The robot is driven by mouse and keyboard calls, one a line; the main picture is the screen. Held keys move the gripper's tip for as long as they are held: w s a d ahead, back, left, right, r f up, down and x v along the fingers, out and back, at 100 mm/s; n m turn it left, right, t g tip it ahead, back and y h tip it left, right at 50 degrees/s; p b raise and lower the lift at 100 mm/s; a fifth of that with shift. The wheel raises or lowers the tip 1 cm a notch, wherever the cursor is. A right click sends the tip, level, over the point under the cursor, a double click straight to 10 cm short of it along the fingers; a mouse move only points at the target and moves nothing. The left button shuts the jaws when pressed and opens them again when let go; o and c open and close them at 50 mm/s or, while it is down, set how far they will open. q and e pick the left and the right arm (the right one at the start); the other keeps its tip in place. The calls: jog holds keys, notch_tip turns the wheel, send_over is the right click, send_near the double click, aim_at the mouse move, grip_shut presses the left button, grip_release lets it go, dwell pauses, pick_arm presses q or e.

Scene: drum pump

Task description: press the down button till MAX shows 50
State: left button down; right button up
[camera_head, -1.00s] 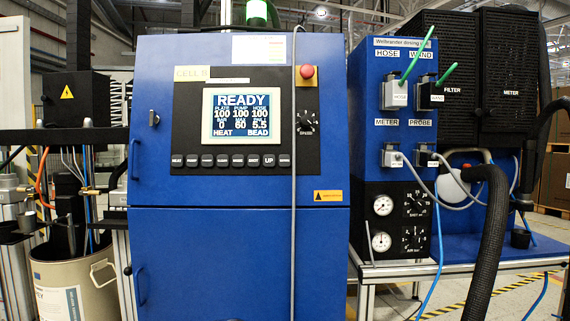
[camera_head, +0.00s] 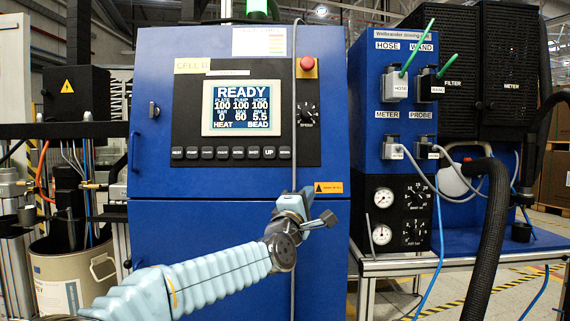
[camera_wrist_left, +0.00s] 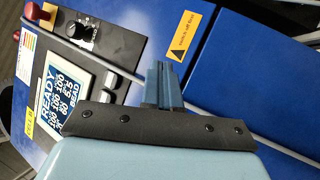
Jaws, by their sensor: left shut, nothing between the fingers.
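The control panel on the blue cabinet has a display (camera_head: 241,108) that reads READY, with the middle lower value, MAX, at 60. The display also shows in the left wrist view (camera_wrist_left: 66,92). Under it is a row of dark buttons; the UP button (camera_head: 269,152) is readable, and the rightmost one, the down button (camera_head: 285,152), has lettering too small to read. My left gripper (camera_head: 328,218) is in front of the cabinet, below and right of the button row, apart from the buttons. Its fingers (camera_wrist_left: 163,84) are shut and empty. My right gripper is out of view.
A red stop button (camera_head: 307,64) and a speed knob (camera_head: 307,114) sit right of the display. A grey cable (camera_head: 294,90) hangs down the cabinet front close to the down button. A hose station (camera_head: 405,150) stands at the right, a drum (camera_head: 75,275) at the left.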

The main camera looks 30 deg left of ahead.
aim_at(284, 154)
pick_arm(q)
jog(key=s+a+r+n+t+y, duration=0.2)
jog(key=s+r, duration=0.4)
jog(key=r, duration=0.5)
jog(key=shift+s+n, duration=0.25)
jog(key=shift+n, duration=0.25)
jog(key=shift+w+a, duration=0.1)
jog(key=w+a, duration=0.1)
jog(key=w, duration=0.1)
jog(key=w+a+f+p, duration=0.1)
jog(key=w, duration=0.1)
jog(key=w+a+p, duration=0.1)
jog(key=w, duration=0.1)
jog(key=shift+w+a+f, duration=0.15)
jog(key=shift+a+f, duration=0.05)
jog(key=shift+a, duration=0.2)
jog(key=shift+w+a+f, duration=0.1)
jog(key=shift+w+a, duration=0.25)
jog(key=shift+w, duration=0.15)
dwell(0.5)
jog(key=shift+w+a, duration=0.2)
jog(key=shift+w, duration=0.15)
